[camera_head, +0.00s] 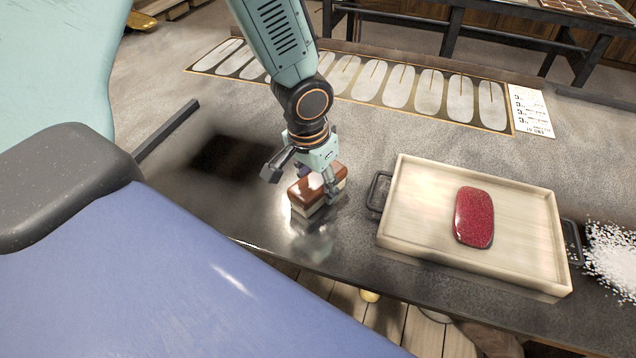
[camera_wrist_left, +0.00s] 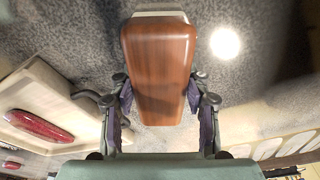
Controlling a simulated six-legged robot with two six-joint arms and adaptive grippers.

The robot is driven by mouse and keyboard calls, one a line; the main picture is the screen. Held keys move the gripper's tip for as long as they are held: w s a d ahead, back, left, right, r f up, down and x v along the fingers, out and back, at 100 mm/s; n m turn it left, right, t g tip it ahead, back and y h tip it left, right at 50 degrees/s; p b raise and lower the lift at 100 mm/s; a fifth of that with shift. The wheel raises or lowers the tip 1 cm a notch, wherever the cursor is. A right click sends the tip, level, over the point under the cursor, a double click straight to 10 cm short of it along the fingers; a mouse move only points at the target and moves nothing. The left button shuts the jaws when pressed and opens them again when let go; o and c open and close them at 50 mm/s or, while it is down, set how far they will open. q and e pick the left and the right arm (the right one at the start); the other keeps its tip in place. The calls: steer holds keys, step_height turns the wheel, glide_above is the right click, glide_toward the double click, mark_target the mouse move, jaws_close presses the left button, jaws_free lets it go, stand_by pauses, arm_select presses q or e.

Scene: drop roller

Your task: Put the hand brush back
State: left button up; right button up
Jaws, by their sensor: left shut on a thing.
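The hand brush (camera_head: 317,189) has a glossy brown wooden back and a pale lower part. It is near the front edge of the dark table, left of the tray. My left gripper (camera_head: 308,180) reaches down from above and is shut on the brush. In the left wrist view the brush (camera_wrist_left: 159,62) lies between the two fingers of the left gripper (camera_wrist_left: 160,105). I cannot tell whether the brush touches the table. My right gripper is not in view.
A pale wooden tray (camera_head: 416,232) with black handles holds a red oblong block (camera_head: 474,217). White grains (camera_head: 612,262) lie on the table at the right. A panel of pale oval shapes (camera_head: 396,87) lies at the back.

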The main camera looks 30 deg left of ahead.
mark_target(311, 181)
arm_select(q)
steer(key=shift+w+a+f, duration=0.1)
steer(key=shift+w+a, duration=0.05)
steer(key=shift+w, duration=0.1)
steer(key=o, duration=0.7)
steer(key=shift+f, duration=0.1)
steer(key=o, duration=0.4)
steer(key=shift+s+r, duration=0.2)
steer(key=shift+w, duration=0.15)
steer(key=r, duration=0.4)
steer(key=s+r+p, duration=0.1)
steer(key=r, duration=0.2)
steer(key=r+p, duration=0.1)
steer(key=r, duration=0.3)
steer(key=shift+s+a+r, duration=0.1)
steer(key=shift+s+r, duration=0.2)
steer(key=shift+s, duration=0.05)
steer(key=shift+s+r, duration=0.15)
steer(key=shift+r, duration=0.05)
